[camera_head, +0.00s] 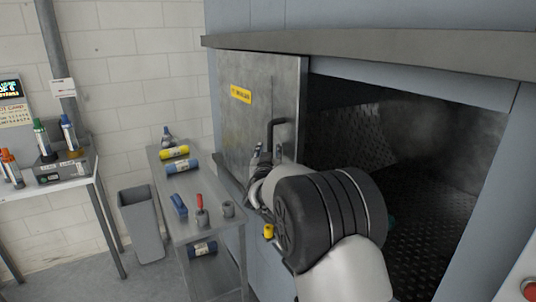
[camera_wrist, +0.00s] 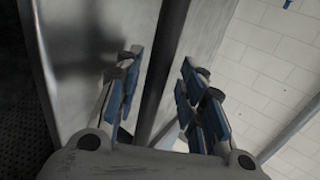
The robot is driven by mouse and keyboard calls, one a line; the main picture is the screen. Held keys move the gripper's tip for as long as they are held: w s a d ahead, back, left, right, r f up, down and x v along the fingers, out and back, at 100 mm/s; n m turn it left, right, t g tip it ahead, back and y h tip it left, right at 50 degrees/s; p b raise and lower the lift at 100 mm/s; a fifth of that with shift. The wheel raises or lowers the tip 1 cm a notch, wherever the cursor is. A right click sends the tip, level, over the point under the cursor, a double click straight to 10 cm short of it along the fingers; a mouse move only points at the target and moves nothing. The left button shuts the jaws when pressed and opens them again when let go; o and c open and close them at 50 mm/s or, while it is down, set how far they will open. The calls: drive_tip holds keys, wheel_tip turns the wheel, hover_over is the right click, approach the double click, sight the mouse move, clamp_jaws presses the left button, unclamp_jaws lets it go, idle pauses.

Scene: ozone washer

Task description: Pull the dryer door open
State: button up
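The dryer door (camera_head: 245,110) is a grey metal panel with a yellow label, at the left side of the dark opening. Its black handle (camera_head: 272,132) is near the door's right edge. My gripper (camera_head: 266,154) is at the lower part of this handle, and my arm hides some of the door below. In the wrist view a dark bar that looks like the handle (camera_wrist: 166,62) runs between the two fingers of my gripper (camera_wrist: 158,95). The fingers, with blue pads, stand apart, with visible gaps beside the bar. Contact with the bar cannot be told.
The dryer's dark interior (camera_head: 440,130) shows right of the door, under a metal ledge (camera_head: 400,48). A metal cart (camera_head: 205,232) with bottles and tools stands close at left. A grey bin (camera_head: 140,222) and a table (camera_head: 50,187) are farther left.

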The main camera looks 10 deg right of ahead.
drive_tip(key=shift+s, duration=0.1)
drive_tip(key=v, duration=1.2)
drive_tip(key=shift+r, duration=0.1)
drive_tip(key=s+a+n+g+y, duration=0.35)
drive_tip(key=s+g+y, duration=0.25)
drive_tip(key=s, duration=1.2)
drive_tip(key=s+d+f+g, duration=0.1)
drive_tip(key=s+f+g, duration=0.1)
drive_tip(key=s, duration=0.6)
drive_tip(key=s+d+f+g, duration=0.1)
drive_tip(key=s+f+g, duration=0.1)
drive_tip(key=s, duration=0.7)
drive_tip(key=s+d+f+g+h, duration=0.1)
drive_tip(key=s+f, duration=0.3)
drive_tip(key=s, duration=0.5)
drive_tip(key=shift+d+g, duration=0.45)
drive_tip(key=shift+g, duration=0.45)
